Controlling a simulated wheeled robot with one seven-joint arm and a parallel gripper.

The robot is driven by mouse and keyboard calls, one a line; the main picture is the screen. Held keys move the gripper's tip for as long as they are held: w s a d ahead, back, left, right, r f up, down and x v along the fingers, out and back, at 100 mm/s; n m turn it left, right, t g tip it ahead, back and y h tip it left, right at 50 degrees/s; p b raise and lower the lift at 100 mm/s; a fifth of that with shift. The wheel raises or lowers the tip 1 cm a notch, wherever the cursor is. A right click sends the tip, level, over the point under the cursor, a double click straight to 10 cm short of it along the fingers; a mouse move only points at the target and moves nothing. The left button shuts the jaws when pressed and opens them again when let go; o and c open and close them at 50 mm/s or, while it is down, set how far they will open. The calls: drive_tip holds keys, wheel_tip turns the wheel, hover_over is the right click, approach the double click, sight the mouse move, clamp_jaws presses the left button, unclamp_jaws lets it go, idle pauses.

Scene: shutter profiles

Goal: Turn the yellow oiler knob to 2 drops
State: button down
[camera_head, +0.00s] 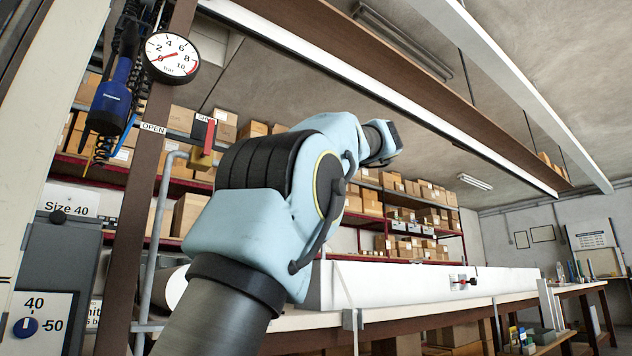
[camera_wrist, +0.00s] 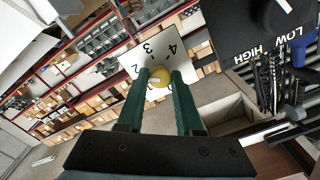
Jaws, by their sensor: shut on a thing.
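The yellow oiler knob (camera_wrist: 161,77) shows in the wrist view, in front of a white dial plate (camera_wrist: 181,52) with black numbers. The 4, 3 and 2 can be read; the lower numbers are partly hidden by the fingers. My gripper (camera_wrist: 160,78) has its two green fingers on either side of the knob and is shut on it. A small pale mark shows on the knob's left side, but I cannot tell exactly which number it points to. In the head view my blue arm reaches up and away; the knob and gripper cannot be made out there.
A dark panel (camera_wrist: 250,30) marked LOW and HIGH stands right of the dial. A pressure gauge (camera_head: 172,57) and a blue tool (camera_head: 113,97) hang at left in the head view. Shelves of cardboard boxes (camera_head: 188,213) stand behind; a long white profile (camera_head: 400,287) lies on the bench.

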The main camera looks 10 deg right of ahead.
drive_tip(key=shift+n, duration=0.4)
drive_tip(key=c, duration=0.6)
unclamp_jaws()
drive_tip(key=b+v, duration=0.1)
drive_tip(key=v, duration=0.9)
drive_tip(key=shift+s+d, duration=0.2)
drive_tip(key=shift+s, duration=0.1)
